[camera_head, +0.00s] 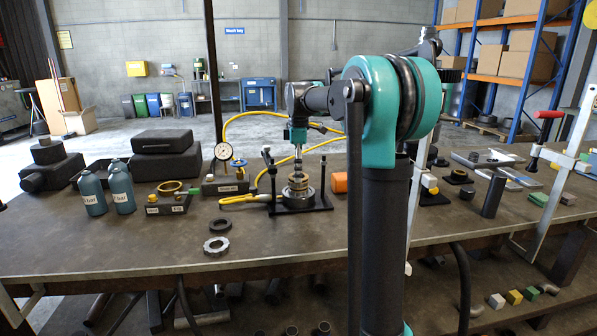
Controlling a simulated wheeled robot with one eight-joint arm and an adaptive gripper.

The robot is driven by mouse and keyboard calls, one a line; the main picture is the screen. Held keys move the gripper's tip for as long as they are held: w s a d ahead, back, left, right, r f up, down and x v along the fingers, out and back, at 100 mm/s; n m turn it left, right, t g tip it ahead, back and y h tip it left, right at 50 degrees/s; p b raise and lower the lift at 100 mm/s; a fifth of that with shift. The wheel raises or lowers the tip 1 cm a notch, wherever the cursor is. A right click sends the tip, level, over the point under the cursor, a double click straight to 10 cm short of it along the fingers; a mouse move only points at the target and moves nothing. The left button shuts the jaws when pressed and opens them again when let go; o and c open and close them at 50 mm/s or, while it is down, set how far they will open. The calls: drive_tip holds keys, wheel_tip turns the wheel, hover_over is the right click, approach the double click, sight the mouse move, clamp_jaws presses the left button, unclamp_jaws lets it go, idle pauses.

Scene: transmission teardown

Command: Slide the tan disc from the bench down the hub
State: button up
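The hub assembly (299,192) stands upright on a black fixture plate (321,201) near the middle of the bench. It is a stack of metallic rings with a brownish tint near its top. I cannot tell for sure which layer, if any, is the tan disc. My gripper (298,163) points straight down right over the hub's centre, at or just above its top. Its fingers are too small here to tell whether they are open, shut or holding something. A brass-coloured ring (170,187) sits on a labelled black block to the left.
A black ring (220,226) and a grey notched ring (216,246) lie on the bare front of the bench (120,244). Two blue bottles (92,193) are left.

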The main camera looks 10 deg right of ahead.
drive_tip(key=shift+r, duration=0.1)
wheel_tip(320, 180, up, 19)
idle(1.3)
drive_tip(key=shift+a, duration=0.1)
